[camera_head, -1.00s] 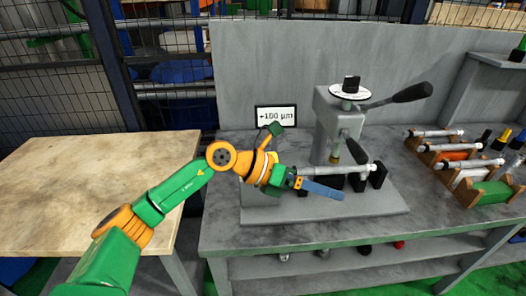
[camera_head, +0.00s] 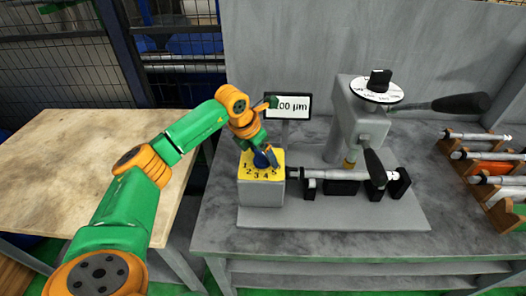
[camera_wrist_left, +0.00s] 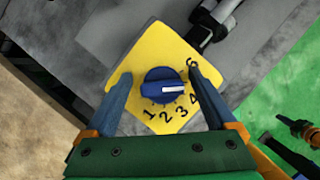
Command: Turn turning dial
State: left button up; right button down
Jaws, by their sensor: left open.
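My left gripper (camera_head: 268,153) is at the dial in the head view. In the left wrist view its blue fingers (camera_wrist_left: 160,73) are open, one on each side of the knob, with gaps visible between them and it.
A display (camera_head: 289,106) stands behind the dial, partly covered by my left arm. Right of the dial are a shaft (camera_head: 340,175) on supports and a grey grinder (camera_head: 350,125) with black-handled levers. A rack of shafts (camera_head: 485,165) stands far right. A wooden table (camera_head: 75,165) is left.

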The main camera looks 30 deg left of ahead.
pick_arm(q)
jog(key=shift+s+d+r, duration=0.1)
jog(key=shift+s+r, duration=0.05)
jog(key=c, duration=1.3)
jog(key=shift+c, duration=0.2)
jog(key=shift+r+m+g+h, duration=0.15)
jog(key=shift+m+h, duration=0.35)
jog(key=shift+m, duration=0.9)
jog(key=shift+f+m+g+h, duration=0.1)
jog(key=shift+m+g+h, duration=0.3)
jog(key=shift+m, duration=1)
jog(key=o, duration=1.3)
jog(key=shift+o, duration=0.2)
